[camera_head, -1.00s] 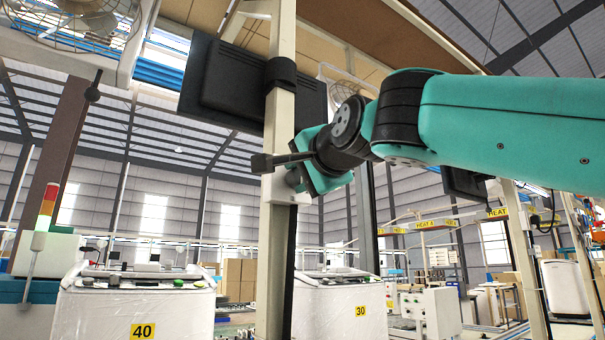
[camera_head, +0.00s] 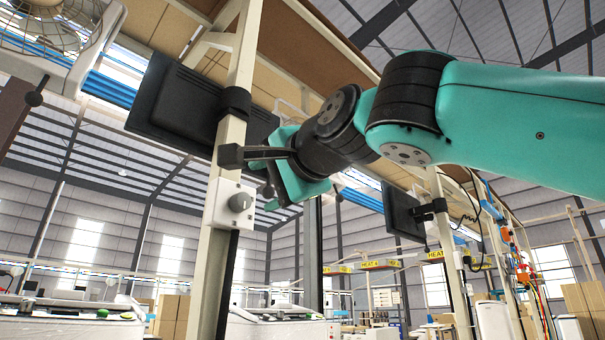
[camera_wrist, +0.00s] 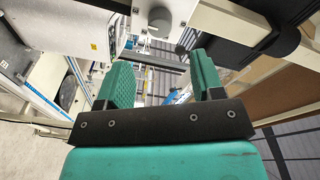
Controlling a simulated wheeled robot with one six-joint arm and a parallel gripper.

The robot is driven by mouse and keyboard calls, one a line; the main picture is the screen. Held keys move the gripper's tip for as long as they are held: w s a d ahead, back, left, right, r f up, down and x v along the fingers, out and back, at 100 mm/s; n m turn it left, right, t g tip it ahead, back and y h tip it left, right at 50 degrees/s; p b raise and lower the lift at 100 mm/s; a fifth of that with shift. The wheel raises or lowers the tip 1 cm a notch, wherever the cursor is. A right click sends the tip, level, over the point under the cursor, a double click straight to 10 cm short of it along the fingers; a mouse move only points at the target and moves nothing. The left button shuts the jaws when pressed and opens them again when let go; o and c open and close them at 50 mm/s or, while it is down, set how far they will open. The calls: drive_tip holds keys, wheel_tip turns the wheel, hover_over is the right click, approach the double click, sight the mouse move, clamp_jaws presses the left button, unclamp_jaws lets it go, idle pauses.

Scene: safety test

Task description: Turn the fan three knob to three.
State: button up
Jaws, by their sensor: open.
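The grey round knob (camera_head: 240,202) sits on a small white box (camera_head: 217,208) fixed to a cream post. I cannot read a number or the knob's setting. In the wrist view the knob (camera_wrist: 159,21) is near the top centre, beyond my fingertips, on its white box (camera_wrist: 178,10). My gripper (camera_wrist: 160,72) is open and empty, with its two teal fingers spread apart. In the head view my gripper (camera_head: 272,188) is just right of the knob and apart from it; its fingertips are partly hidden by its own parts.
The cream post (camera_head: 242,75) carries a black monitor (camera_head: 172,98) above the knob box. A caged fan (camera_head: 50,22) hangs at the upper left. A second post with a monitor (camera_head: 402,212) stands to the right. White machines (camera_head: 75,328) stand low at the left.

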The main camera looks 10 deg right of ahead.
drive_tip(key=b+v, duration=0.1)
drive_tip(key=v, duration=0.8)
drive_tip(key=shift+w, duration=0.1)
